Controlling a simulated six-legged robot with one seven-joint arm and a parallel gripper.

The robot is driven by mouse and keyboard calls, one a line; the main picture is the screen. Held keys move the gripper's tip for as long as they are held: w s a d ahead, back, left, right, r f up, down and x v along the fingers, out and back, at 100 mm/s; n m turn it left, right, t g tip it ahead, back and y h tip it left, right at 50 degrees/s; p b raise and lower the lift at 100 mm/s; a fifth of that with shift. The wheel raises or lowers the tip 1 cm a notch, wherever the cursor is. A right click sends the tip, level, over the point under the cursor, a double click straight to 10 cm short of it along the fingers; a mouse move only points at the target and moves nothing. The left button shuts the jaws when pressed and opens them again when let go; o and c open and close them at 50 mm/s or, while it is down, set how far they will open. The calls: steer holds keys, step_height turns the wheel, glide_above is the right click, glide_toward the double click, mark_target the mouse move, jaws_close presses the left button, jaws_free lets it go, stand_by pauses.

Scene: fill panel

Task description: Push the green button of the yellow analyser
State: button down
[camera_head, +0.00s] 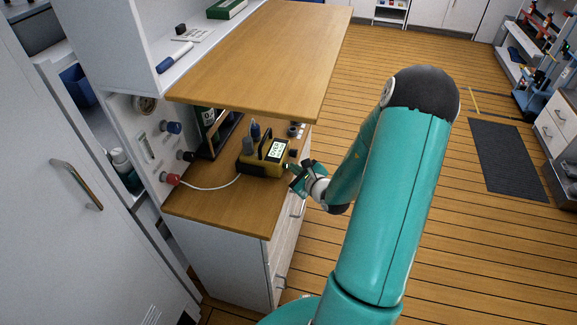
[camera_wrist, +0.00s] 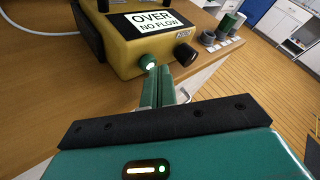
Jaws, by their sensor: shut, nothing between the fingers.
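The yellow analyser (camera_head: 263,160) stands on the wooden counter, its front turned toward my arm. In the wrist view the analyser (camera_wrist: 120,50) fills the top left, and its label reads "OVER NO FLOW". Its green button (camera_wrist: 149,62) is low on the front face and looks lit. A dark knob (camera_wrist: 184,54) sits to the right of it. My gripper (camera_wrist: 161,72) is shut and empty. Its tips are right at the button in the wrist view; whether they touch it I cannot tell. In the head view my gripper (camera_head: 292,168) is at the analyser's right end.
A wooden shelf (camera_head: 265,60) overhangs the back of the counter (camera_head: 225,208). A white hose (camera_head: 212,188) runs from a red fitting (camera_head: 172,179) to the analyser. Several small knobs (camera_wrist: 222,33) stand to its right. Open floor lies to the right.

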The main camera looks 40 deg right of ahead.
steer(key=shift+w+a, duration=0.1)
stand_by(0.4)
steer(key=shift+s+d, duration=0.5)
steer(key=shift+s, duration=0.2)
steer(key=s+d, duration=0.3)
steer(key=s, duration=0.1)
steer(key=shift+s+d, duration=0.35)
